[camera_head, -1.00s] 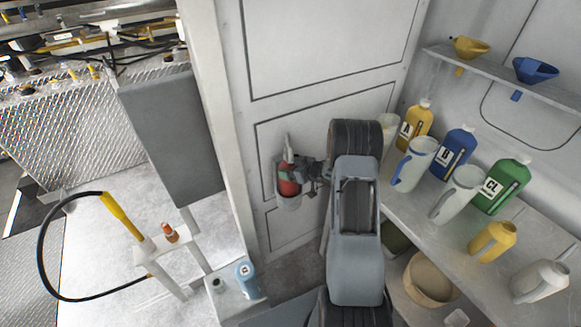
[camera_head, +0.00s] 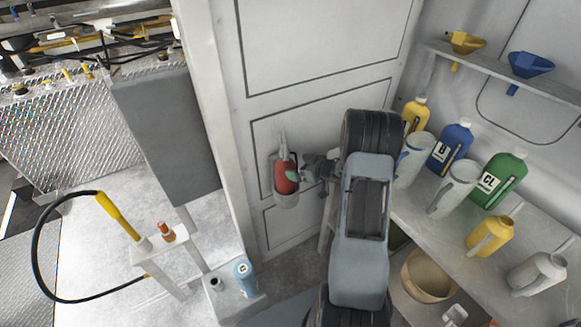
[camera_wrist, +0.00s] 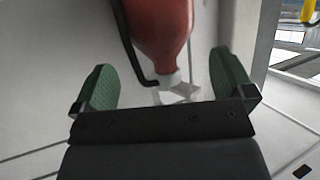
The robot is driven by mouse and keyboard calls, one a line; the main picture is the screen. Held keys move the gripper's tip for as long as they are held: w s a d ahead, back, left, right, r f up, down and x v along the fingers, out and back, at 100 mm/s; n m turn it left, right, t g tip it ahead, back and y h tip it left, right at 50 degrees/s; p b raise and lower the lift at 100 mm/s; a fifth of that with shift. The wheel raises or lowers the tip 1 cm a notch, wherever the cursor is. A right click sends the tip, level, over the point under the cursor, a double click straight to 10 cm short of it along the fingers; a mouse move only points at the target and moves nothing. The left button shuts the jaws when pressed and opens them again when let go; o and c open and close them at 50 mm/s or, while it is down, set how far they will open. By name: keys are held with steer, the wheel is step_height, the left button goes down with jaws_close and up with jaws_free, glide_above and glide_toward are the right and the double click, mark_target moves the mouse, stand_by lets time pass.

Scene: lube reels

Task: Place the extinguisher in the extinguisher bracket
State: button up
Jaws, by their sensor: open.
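The red extinguisher (camera_head: 285,178) stands upright in the grey cup-like extinguisher bracket (camera_head: 287,200) on the white wall panel. The cup surrounds its lower end. My gripper (camera_head: 299,174) is open just right of the extinguisher in the head view, with a green finger pad showing beside the red body. In the wrist view, the two green pads of my gripper (camera_wrist: 162,62) are wide apart. The extinguisher (camera_wrist: 160,28) shows ahead between them, with a black hose and pale neck, and neither pad visibly touches it. Its far end is out of that view.
A shelf (camera_head: 445,228) at right holds bottles and jugs, including a blue bottle (camera_head: 452,148) and a green bottle (camera_head: 498,180). A grey panel (camera_head: 168,135) and a yellow-handled hose (camera_head: 118,216) are at left. Floor between them is partly clear.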

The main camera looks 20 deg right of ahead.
steer(key=v, duration=0.5)
step_height(320, 180, up, 14)
steer(key=a+m+h, duration=0.2)
steer(key=m+h, duration=0.2)
steer(key=h, duration=0.5)
steer(key=s+a+r+m+g+y, duration=0.1)
steer(key=s+a+g, duration=0.2)
steer(key=s+a, duration=0.4)
steer(key=s+a+r+g+y, duration=0.1)
steer(key=s+a+g, duration=0.3)
steer(key=s+a, duration=0.4)
steer(key=s, duration=0.6)
steer(key=shift+a+r+m+y, duration=0.3)
steer(key=shift+r+m, duration=0.05)
steer(key=shift+m, duration=0.05)
steer(key=shift+s, duration=0.15)
steer(key=shift+c, duration=0.2)
